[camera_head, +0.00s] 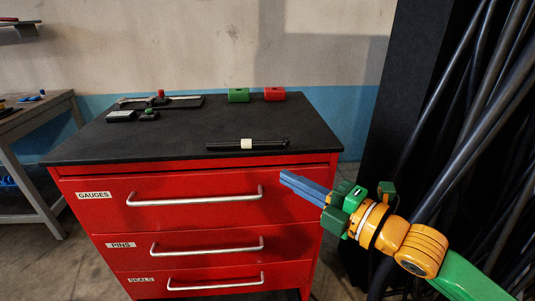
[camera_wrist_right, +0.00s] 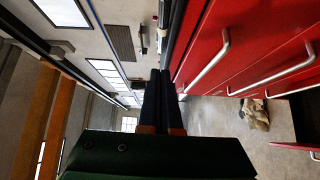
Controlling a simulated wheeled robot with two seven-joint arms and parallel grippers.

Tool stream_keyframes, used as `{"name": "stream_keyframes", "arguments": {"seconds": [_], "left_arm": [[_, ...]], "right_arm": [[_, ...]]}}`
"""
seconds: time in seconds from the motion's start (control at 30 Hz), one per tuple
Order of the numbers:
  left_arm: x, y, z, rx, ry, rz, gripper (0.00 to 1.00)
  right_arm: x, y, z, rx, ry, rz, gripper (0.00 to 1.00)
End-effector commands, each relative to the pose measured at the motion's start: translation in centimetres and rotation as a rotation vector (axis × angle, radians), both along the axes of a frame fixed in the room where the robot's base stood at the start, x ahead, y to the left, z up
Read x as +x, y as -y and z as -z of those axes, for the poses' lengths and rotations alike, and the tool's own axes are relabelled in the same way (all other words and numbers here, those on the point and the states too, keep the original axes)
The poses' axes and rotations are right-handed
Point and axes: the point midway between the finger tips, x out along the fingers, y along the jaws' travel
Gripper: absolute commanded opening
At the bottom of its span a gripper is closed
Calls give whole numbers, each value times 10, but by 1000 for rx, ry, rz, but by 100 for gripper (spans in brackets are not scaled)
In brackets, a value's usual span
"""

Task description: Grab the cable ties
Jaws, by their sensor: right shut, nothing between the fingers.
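A black bundle with a white band, which looks like the cable ties (camera_head: 247,144), lies flat near the front edge of the black top of the red cabinet (camera_head: 180,165). My right gripper (camera_head: 283,178) is in front of the cabinet's right side, below the level of the top and apart from the bundle. Its blue fingers are together and empty and point left. In the right wrist view the shut fingers (camera_wrist_right: 160,78) point along the red drawer fronts. My left gripper is not in view.
Green (camera_head: 238,95) and red (camera_head: 274,94) blocks stand at the back of the top. A caliper-like tool (camera_head: 185,102) lies at the back left. Drawer handles (camera_head: 195,197) stick out in front. Thick black cables (camera_head: 470,100) hang at the right. The top's middle is clear.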

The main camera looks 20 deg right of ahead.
Motion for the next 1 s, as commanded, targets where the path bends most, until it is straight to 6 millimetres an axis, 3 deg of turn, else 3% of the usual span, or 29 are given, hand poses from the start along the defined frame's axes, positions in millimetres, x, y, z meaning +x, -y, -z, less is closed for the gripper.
{"name": "stream_keyframes", "arguments": {"seconds": [0.13,0.47,0.6,0.8,1.0], "left_arm": [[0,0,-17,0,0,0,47],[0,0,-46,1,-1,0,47],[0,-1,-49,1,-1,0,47],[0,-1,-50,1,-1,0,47],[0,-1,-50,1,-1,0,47]], "right_arm": [[20,-9,-9,2,7,1,0],[82,-41,-7,-2,5,-4,0],[104,-31,-3,-7,3,-1,0],[117,-26,-2,-8,5,-2,0],[118,-26,-1,-8,5,-2,0]]}}
